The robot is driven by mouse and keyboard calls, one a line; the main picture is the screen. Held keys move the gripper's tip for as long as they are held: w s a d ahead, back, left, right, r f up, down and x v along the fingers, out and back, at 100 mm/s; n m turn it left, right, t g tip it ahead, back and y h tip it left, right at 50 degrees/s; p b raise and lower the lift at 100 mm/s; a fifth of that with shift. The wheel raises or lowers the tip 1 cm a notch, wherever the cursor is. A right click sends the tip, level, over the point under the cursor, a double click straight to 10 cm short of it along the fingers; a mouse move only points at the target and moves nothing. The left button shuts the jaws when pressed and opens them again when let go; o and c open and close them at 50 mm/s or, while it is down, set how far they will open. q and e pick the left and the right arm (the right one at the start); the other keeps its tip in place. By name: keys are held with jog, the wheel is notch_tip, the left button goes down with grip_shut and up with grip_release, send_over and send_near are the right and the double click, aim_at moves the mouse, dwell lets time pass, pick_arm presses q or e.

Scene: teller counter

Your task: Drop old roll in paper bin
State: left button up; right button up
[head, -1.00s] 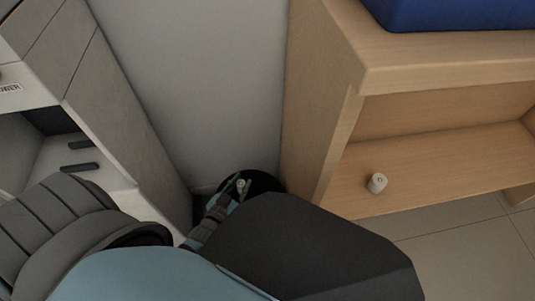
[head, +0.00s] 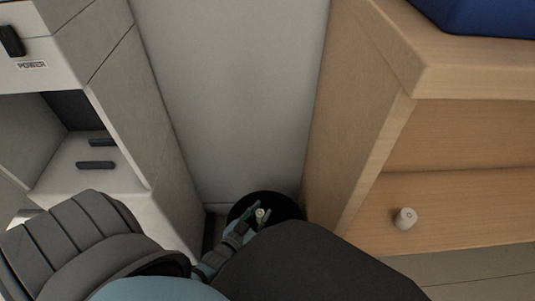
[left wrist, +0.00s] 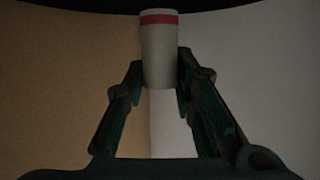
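The old roll, a small white cylinder with a red band, stands between the fingers of my left gripper in the left wrist view (left wrist: 159,52). Both fingertips (left wrist: 160,75) touch its sides. In the head view the roll (head: 260,212) is a small pale spot at the tip of my left gripper (head: 259,216). It is over the round black paper bin (head: 289,206), which stands on the floor between the two cabinets. My arm hides part of the bin. My right gripper is not in view.
A grey-white cabinet (head: 165,165) with an open compartment stands at the left. A wooden desk unit (head: 345,120) is close at the right. Another white roll (head: 405,218) sits on its lower shelf. A blue object (head: 490,15) rests on top. The gap is narrow.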

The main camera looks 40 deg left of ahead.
pick_arm(q)
jog(key=o, duration=0.3)
jog(key=shift+o, duration=0.2)
jog(key=shift+s, duration=0.15)
jog(key=a+v, duration=0.1)
jog(key=v, duration=1)
jog(key=shift+s+d+r, duration=0.2)
jog(key=shift+s+d, duration=0.15)
jog(key=shift+d, duration=0.15)
